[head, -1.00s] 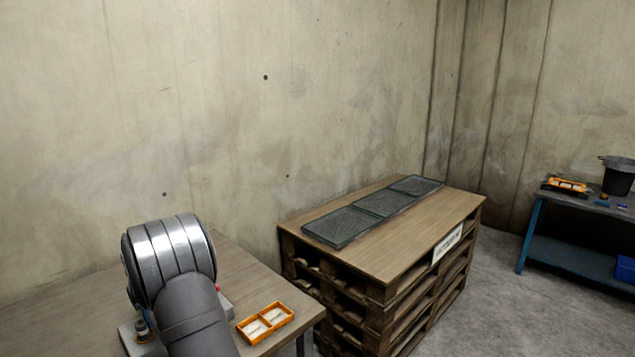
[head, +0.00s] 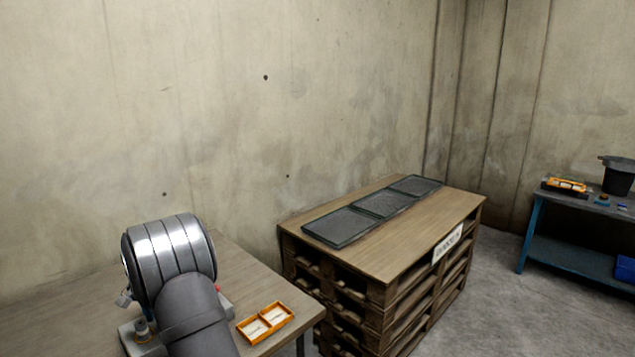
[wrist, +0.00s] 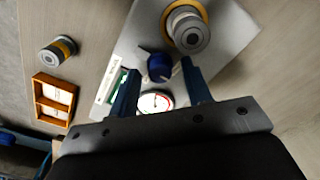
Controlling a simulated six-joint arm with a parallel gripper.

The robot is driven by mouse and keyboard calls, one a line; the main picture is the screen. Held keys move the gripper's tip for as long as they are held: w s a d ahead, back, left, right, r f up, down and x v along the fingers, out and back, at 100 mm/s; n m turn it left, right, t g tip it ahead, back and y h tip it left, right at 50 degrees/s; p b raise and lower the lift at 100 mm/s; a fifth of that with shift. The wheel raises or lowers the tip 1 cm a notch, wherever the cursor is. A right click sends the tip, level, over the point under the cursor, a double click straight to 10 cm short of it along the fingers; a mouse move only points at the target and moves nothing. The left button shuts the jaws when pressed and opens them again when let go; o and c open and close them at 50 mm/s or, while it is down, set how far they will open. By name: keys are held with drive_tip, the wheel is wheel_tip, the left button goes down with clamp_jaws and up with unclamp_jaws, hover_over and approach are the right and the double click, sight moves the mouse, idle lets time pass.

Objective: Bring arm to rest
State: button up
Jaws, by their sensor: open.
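My gripper (wrist: 160,67) is open in the wrist view, its two blue fingers spread apart with nothing held. Beyond the fingers is a grey panel (wrist: 225,35) on the wooden table. It bears a round metal fitting with a yellow ring (wrist: 188,30), a dark blue knob (wrist: 159,67), and a white round dial with red marks (wrist: 155,102). The knob appears between the fingers in the picture; I cannot tell the distance. In the head view my arm hides most of the panel (head: 130,342), and I cannot clearly make out the gripper.
An orange two-compartment tray (head: 265,323) with white cards sits on the table (head: 260,284). A small yellow-banded cylinder (wrist: 58,50) stands near the tray. A pallet stack (head: 375,290) with dark grates is to the right. A blue bench (head: 575,252) stands farther right.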

drive_tip(key=shift+m, duration=1.2)
drive_tip(key=o, duration=1.2)
drive_tip(key=shift+s+a+n+t+y, duration=0.15)
drive_tip(key=shift+s+n+t+y, duration=0.45)
drive_tip(key=shift+s+n+t, duration=0.15)
drive_tip(key=s+d+r+n+t+y, duration=0.3)
drive_tip(key=s+d+n+t+y, duration=0.15)
drive_tip(key=s, duration=0.35)
drive_tip(key=s+d+r+n+t+y, duration=0.3)
drive_tip(key=s+d+n+t, duration=0.15)
drive_tip(key=s, duration=0.35)
drive_tip(key=x, duration=1)
drive_tip(key=shift+f+g, duration=0.35)
drive_tip(key=shift+f, duration=0.05)
drive_tip(key=shift+s+a, duration=0.1)
